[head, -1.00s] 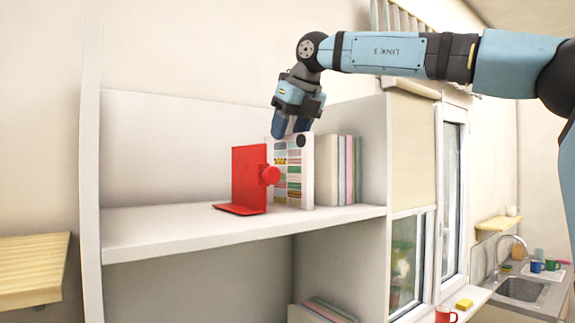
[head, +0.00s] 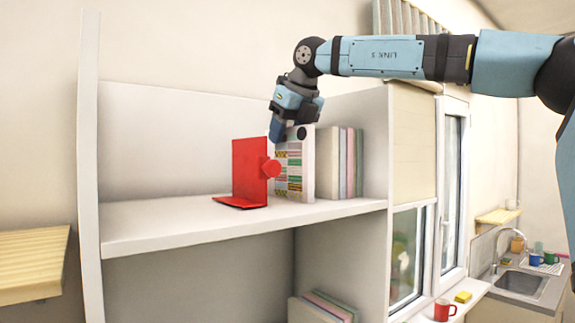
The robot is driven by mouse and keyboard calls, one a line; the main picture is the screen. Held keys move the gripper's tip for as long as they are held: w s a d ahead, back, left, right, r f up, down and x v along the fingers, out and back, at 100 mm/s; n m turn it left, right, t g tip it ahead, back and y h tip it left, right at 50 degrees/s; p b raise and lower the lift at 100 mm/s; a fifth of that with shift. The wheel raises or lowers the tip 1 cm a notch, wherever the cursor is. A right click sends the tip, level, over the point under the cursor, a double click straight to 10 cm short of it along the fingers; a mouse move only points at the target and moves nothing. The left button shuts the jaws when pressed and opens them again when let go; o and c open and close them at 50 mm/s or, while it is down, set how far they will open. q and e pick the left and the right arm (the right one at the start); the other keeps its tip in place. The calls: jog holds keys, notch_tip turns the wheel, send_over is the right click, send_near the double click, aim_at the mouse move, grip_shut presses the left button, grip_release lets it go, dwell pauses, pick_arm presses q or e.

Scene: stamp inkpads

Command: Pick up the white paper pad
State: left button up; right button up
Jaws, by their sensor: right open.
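No thing is clearly a white paper pad. The nearest match is an upright white block (head: 308,172) with a patterned, multicoloured face and a dark round spot near its top, on the upper shelf. A red bookend (head: 249,172) with a round knob stands at its left. My right gripper (head: 278,131) comes down from above and is open, its fingers at the block's upper left edge. Whether they touch it I cannot tell, and part of the fingers is hidden. My left gripper is not in view.
Several thin upright books (head: 347,165) stand right of the block, beside the shelf's side wall. The white shelf board (head: 170,226) is clear to the left. More books (head: 322,307) are on the lower shelf. A red mug (head: 444,310) and yellow sponge (head: 463,297) lie at lower right.

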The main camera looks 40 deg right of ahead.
jog(key=shift+r, duration=0.1)
grip_shut()
